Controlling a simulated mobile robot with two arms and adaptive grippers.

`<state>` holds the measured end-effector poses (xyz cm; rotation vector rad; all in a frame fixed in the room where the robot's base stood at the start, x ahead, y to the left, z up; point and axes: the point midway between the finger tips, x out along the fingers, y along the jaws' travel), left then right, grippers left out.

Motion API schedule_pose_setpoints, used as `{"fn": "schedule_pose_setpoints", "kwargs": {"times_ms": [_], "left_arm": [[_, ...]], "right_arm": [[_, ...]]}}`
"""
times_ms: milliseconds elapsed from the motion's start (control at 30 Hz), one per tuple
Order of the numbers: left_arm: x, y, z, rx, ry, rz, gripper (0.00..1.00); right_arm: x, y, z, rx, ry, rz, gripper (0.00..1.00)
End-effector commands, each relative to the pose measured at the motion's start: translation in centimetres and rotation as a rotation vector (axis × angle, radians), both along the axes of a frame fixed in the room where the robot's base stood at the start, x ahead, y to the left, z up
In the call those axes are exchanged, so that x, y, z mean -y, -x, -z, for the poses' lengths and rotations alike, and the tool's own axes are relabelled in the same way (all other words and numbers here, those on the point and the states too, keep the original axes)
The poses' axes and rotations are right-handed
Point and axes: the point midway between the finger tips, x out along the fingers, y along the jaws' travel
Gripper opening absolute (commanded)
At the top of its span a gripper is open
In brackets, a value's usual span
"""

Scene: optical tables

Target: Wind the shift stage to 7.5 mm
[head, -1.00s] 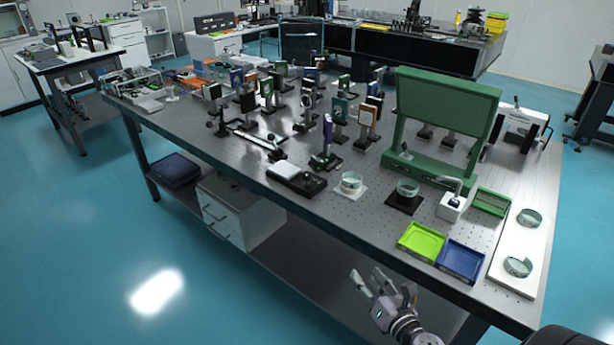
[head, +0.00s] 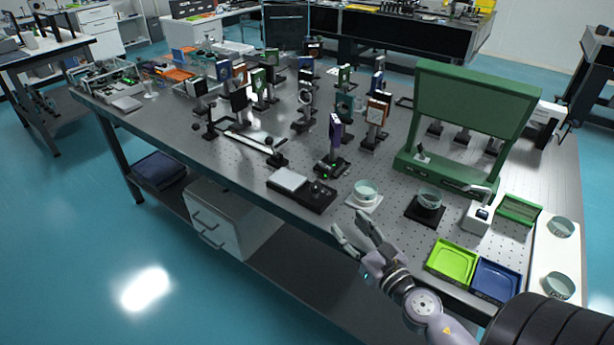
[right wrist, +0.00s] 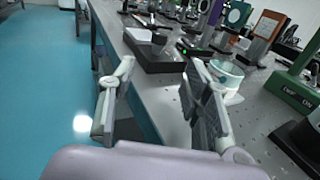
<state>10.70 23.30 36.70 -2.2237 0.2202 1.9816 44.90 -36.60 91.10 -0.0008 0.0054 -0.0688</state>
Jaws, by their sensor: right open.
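What may be the shift stage is a small black stage (head: 332,168) with a green light, carrying an upright purple-edged plate (head: 335,137). It stands near the front edge of the optical table. The plate also shows at the top of the right wrist view (right wrist: 210,12). The stage's scale and knob are too small to read. My right gripper (head: 350,225) is open and empty, at the table's front edge, below and right of the stage in the head view. In the right wrist view its fingers (right wrist: 163,68) are spread. My left gripper is not in view.
A black box with a silver plate (head: 290,179) lies left of the gripper. A glass dish on a white pad (head: 365,192) and one on a black pad (head: 429,201) are close by. Green (head: 452,262) and blue (head: 497,280) trays and a green frame (head: 419,110) are to the right.

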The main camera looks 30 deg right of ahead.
Motion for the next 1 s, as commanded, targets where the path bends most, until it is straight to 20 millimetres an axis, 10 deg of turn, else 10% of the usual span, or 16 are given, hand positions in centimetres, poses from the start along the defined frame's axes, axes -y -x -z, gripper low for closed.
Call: {"fn": "schedule_pose_setpoints", "kwargs": {"times_ms": [400,1000], "left_arm": [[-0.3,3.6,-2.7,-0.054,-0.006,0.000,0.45],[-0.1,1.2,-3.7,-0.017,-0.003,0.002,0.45]], "right_arm": [[0.5,-6.7,-0.4,0.003,0.000,0.001,0.45],[1.1,-16.5,0.1,0.000,-0.002,0.000,0.45]]}}
